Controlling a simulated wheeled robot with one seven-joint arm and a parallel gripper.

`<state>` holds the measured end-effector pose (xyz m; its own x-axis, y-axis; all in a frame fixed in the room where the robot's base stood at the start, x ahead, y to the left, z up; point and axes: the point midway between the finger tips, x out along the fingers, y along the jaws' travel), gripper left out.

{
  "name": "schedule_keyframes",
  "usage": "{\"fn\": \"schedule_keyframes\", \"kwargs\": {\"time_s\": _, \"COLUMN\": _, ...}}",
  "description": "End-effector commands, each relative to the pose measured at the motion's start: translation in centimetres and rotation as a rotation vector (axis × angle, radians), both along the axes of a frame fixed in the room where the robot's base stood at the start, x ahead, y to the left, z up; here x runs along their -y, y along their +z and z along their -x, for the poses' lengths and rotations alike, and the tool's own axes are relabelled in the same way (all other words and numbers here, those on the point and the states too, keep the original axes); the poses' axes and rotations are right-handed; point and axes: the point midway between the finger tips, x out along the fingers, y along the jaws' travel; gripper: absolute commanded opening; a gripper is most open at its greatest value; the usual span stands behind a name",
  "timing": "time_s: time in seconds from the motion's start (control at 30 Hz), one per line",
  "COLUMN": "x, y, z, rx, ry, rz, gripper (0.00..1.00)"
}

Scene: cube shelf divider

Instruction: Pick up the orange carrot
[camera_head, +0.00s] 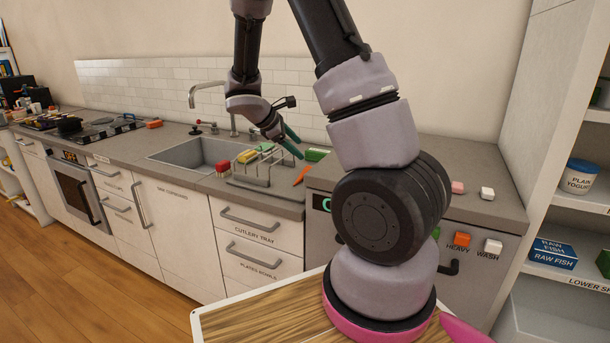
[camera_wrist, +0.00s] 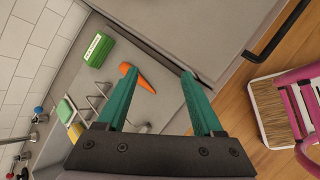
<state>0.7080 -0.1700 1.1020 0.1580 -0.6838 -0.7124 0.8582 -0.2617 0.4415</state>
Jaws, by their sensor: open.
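The orange carrot (camera_head: 301,175) lies on the grey counter, right of the dish rack, in the head view. In the wrist view the carrot (camera_wrist: 138,78) lies just beyond my left fingertip, its thick end up and left and its tip toward the space between the fingers. My gripper (camera_head: 294,146) has teal fingers and hangs above the counter over the rack area. In the wrist view my gripper (camera_wrist: 157,72) is open, with nothing between the fingers. The left finger seems to overlap part of the carrot's edge.
A wire dish rack (camera_head: 262,182) with a yellow item (camera_head: 247,156) stands beside the sink (camera_head: 190,153). A green box (camera_head: 316,154) lies behind the carrot, also in the wrist view (camera_wrist: 98,49). A tall tap (camera_head: 192,97) rises behind the sink. Counter around the carrot is mostly clear.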

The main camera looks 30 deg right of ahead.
Motion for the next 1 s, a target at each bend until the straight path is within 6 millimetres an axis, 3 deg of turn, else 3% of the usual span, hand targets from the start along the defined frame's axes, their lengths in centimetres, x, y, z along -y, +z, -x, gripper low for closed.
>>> {"fn": "schedule_keyframes", "kwargs": {"time_s": 0.03, "x": -0.2, "y": -2.2, "z": -1.4, "rx": -0.069, "ry": 0.092, "rz": 0.079, "gripper": 0.69}}
{"fn": "schedule_keyframes", "kwargs": {"time_s": 0.2, "x": -0.6, "y": -7.5, "z": -5.4, "rx": -0.253, "ry": 0.375, "rz": 0.308, "gripper": 0.69}}
{"fn": "schedule_keyframes", "kwargs": {"time_s": 0.4, "x": -1.5, "y": -11.4, "z": -7.9, "rx": -0.383, "ry": 0.579, "rz": 0.466, "gripper": 0.69}}
{"fn": "schedule_keyframes", "kwargs": {"time_s": 0.57, "x": -1.4, "y": -12.5, "z": -8.7, "rx": -0.416, "ry": 0.628, "rz": 0.505, "gripper": 0.69}}
{"fn": "schedule_keyframes", "kwargs": {"time_s": 1.0, "x": 3.0, "y": -14.8, "z": -10.9, "rx": -0.416, "ry": 0.628, "rz": 0.505, "gripper": 0.69}}
